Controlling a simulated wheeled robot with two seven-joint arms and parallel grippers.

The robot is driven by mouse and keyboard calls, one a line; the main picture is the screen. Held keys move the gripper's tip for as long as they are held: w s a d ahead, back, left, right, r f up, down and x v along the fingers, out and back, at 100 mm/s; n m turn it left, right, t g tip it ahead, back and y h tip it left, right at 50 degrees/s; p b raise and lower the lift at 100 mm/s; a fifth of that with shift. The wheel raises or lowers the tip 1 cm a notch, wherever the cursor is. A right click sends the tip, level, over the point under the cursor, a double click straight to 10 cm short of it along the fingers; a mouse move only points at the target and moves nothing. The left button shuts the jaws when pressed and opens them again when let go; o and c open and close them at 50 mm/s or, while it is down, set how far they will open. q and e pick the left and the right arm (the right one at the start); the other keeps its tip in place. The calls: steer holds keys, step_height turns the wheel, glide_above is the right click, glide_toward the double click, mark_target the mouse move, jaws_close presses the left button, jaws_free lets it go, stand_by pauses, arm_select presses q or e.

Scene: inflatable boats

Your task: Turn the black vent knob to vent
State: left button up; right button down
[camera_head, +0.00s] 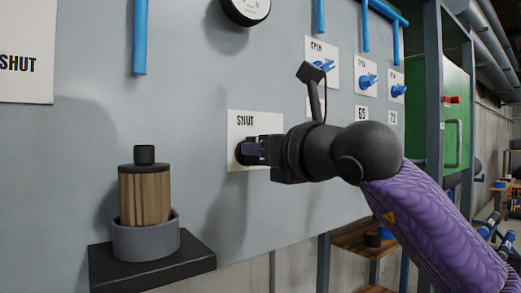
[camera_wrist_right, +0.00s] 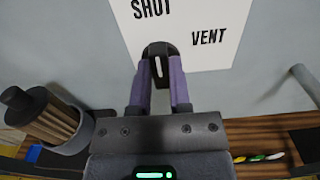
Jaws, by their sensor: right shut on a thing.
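The black vent knob (camera_head: 241,153) sits on a white plate (camera_head: 237,126) on the grey wall panel. In the right wrist view the knob (camera_wrist_right: 158,48) has a white mark, and the plate (camera_wrist_right: 220,15) reads SHUT at upper left and VENT to the right. My right gripper (camera_head: 256,151) reaches in from the right and is shut on the knob. In the wrist view its two purple fingers (camera_wrist_right: 159,82) flank the knob, which partly hides behind them. The mark runs roughly upright between the fingers. My left gripper is not in view.
A wood-banded cylinder (camera_head: 145,195) stands in a grey cup (camera_head: 145,238) on a black shelf (camera_head: 150,266) at lower left. Blue valve handles (camera_head: 368,81) line the panel at upper right. A gauge (camera_head: 246,8) is above. A green cabinet (camera_head: 456,115) stands at right.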

steer(key=shift+w+d+f+m+b, duration=0.1)
steer(key=shift+m+b, duration=1.3)
steer(key=shift+m, duration=0.85)
steer(key=shift+w+d+f+m+b, duration=0.1)
steer(key=shift+m+b, duration=1.3)
steer(key=shift+m, duration=0.9)
steer(key=shift+d+m+b, duration=0.1)
steer(key=shift+m+b, duration=1.3)
steer(key=shift+m, duration=0.85)
steer(key=c, duration=0.6)
jaws_free()
steer(key=shift+o, duration=0.2)
steer(key=b+v, duration=0.5)
steer(key=v, duration=0.5)
